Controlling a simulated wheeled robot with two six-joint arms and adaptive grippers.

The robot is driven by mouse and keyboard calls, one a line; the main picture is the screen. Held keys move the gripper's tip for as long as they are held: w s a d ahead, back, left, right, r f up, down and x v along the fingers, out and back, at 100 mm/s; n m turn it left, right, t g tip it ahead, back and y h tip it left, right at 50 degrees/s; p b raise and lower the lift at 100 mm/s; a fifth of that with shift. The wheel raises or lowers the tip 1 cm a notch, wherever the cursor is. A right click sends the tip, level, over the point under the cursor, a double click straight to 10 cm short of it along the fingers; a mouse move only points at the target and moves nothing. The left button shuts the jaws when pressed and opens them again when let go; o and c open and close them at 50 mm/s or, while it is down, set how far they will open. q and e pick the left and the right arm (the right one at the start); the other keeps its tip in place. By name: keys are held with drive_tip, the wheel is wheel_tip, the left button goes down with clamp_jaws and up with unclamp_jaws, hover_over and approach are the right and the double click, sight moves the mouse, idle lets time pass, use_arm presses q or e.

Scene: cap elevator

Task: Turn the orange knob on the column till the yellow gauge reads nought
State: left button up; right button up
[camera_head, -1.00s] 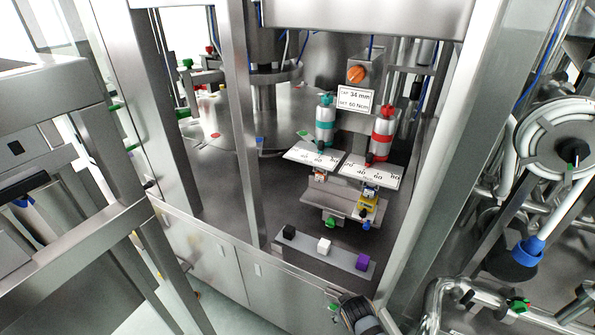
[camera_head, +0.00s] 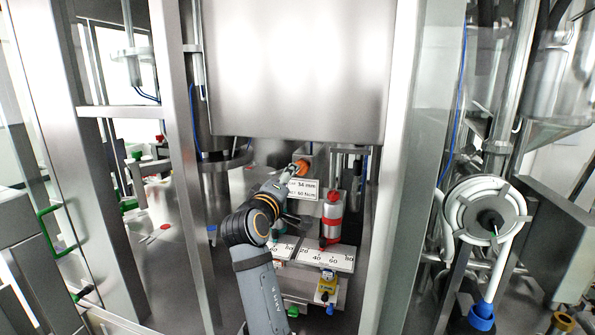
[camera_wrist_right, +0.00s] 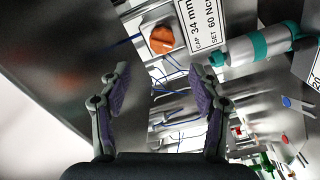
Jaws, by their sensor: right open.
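The orange knob (camera_head: 301,165) sits on the column just above a white sign (camera_head: 304,189). It also shows in the right wrist view (camera_wrist_right: 163,40), beyond my fingertips, with an orange grip bar across its face. My right gripper (camera_wrist_right: 158,76) is open and empty, its two purple-padded fingers apart; the knob lies ahead of the gap and looks clear of both fingers. In the head view my right gripper (camera_head: 285,174) is close to the knob. A yellow part (camera_head: 327,287) hangs below the right numbered scale plate (camera_head: 325,257); its reading is not legible. My left gripper is out of view.
A red-banded cylinder (camera_head: 332,215) stands above the right scale. Steel posts (camera_head: 392,200) frame the opening, with a large steel panel (camera_head: 298,70) above.

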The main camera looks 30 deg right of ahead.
drive_tip(key=p+x, duration=0.5)
drive_tip(key=x, duration=0.5)
drive_tip(key=shift+w+d+f, duration=0.15)
drive_tip(key=shift+w+d, duration=0.05)
drive_tip(key=shift+w, duration=0.1)
drive_tip(key=shift+c, duration=0.2)
